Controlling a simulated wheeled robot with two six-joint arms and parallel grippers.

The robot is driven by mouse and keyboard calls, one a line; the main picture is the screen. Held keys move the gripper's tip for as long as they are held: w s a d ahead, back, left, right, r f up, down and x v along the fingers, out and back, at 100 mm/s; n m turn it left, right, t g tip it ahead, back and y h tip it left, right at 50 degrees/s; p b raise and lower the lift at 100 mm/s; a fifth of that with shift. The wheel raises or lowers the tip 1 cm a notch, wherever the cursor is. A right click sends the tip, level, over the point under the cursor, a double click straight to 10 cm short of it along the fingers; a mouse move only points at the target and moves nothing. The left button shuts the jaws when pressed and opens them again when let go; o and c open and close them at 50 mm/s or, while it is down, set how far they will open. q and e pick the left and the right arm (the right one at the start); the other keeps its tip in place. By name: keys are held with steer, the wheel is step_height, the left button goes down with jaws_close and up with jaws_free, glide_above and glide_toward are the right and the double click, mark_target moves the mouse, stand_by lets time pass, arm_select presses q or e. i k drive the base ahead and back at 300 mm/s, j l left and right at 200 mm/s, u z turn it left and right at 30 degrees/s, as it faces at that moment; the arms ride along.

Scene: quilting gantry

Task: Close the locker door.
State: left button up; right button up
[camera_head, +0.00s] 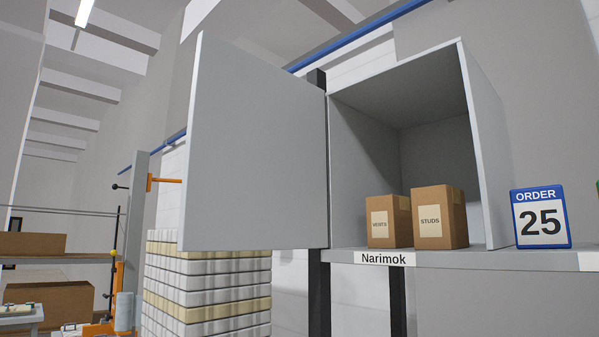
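The locker (484,150) is a grey open-fronted box on a shelf at the right of the head view. Its grey door (255,150) is hinged on the left side and stands wide open, swung out to the left. An orange handle (163,181) with a dark knob sticks out past the door's left edge; I cannot tell whether it belongs to the door. Inside stand two brown cartons, one labelled STUDS (440,218) and a smaller one (388,222) whose label is hard to read. Neither of my grippers is in view.
The locker's shelf (480,259) bears a Narimok label (385,259). A blue-framed ORDER 25 sign (541,217) stands right of the locker. A tall stack of white and cream blocks (207,290) rises below the door. Shelving with brown boxes (50,302) is at far left.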

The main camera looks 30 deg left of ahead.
mark_target(255, 177)
steer(key=j+z, duration=0.4)
steer(key=j, duration=0.3)
steer(key=k+j+z, duration=0.1)
steer(key=j+z, duration=0.35)
steer(key=j, duration=0.2)
steer(key=k+j, duration=0.1)
steer(key=j, duration=0.35)
steer(key=k+j, duration=0.1)
steer(key=j, duration=0.3)
steer(key=k+j+z, duration=0.1)
steer(key=j, duration=0.35)
steer(key=k+j, duration=0.1)
steer(key=j, duration=0.3)
steer(key=k+j, duration=0.1)
steer(key=j, duration=0.3)
steer(key=k+j, duration=0.1)
steer(key=j, duration=0.35)
steer(key=z, duration=0.05)
